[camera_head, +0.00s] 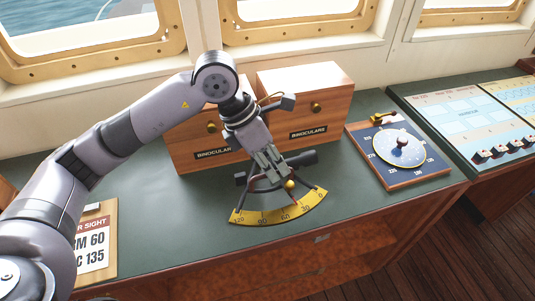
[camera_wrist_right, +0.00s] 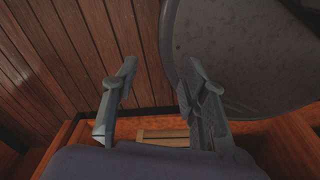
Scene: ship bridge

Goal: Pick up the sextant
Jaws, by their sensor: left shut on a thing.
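The sextant (camera_head: 277,215) has a yellow scale arc marked with numbers, a dark frame and a black scope. It is at the middle of the green counter in the head view. My left gripper (camera_head: 271,178) comes down from above and is shut on the sextant's upper frame. The fingers hide part of the frame. I cannot tell whether the sextant touches the counter. My right gripper (camera_wrist_right: 155,108) shows in the right wrist view with its two fingers apart and nothing between them. It is over the wooden floor and furniture edge, away from the sextant.
Two wooden boxes labelled binoculars (camera_head: 309,95) stand behind the sextant. A dial instrument on a wooden board (camera_head: 398,153) and a chart panel (camera_head: 470,120) are to the right. A clipboard sign (camera_head: 97,240) lies at left. The green counter (camera_head: 170,215) is clear left of the sextant.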

